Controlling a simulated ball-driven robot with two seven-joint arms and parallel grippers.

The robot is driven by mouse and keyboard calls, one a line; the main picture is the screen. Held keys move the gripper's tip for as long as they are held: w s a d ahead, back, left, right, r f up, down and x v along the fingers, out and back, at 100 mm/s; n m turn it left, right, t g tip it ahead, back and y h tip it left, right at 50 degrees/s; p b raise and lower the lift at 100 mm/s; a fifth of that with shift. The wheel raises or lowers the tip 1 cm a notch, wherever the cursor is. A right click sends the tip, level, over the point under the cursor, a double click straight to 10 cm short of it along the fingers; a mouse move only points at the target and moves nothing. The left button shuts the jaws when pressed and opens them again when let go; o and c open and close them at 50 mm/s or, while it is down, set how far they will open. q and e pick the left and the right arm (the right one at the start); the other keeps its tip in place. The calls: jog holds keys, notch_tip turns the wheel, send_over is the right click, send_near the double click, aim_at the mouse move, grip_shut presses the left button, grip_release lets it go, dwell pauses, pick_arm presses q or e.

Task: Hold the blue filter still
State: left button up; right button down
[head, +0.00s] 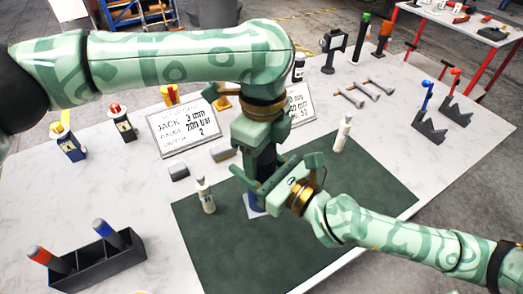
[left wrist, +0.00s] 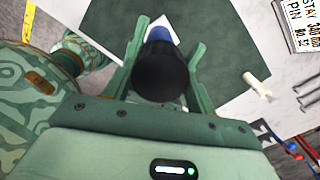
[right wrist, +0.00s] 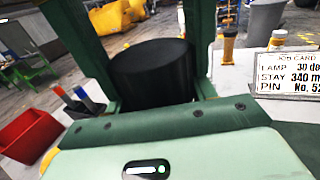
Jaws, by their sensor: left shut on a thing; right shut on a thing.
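The filter is a black cylinder (left wrist: 160,75) with a blue lower part (head: 253,205), upright over the dark green mat (head: 330,225). My left gripper (head: 265,160) comes down from above and is shut on its black upper part; in the left wrist view the fingers stand on either side of it. My right gripper (head: 270,185) reaches in from the right and is shut on the filter, and the black body (right wrist: 153,75) fills the space between its fingers in the right wrist view. My grippers hide much of the filter in the head view. I cannot tell whether its base touches the mat.
A dark rack (head: 100,270) with orange-topped and blue-topped pieces is at the lower left. Job cards (head: 183,130) stand behind the mat. Dark stands (head: 430,125) are at the right. The mat's front is clear.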

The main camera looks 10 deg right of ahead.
pick_arm(q)
jog(key=shift+d+r, duration=0.15)
jog(key=shift+d, duration=0.15)
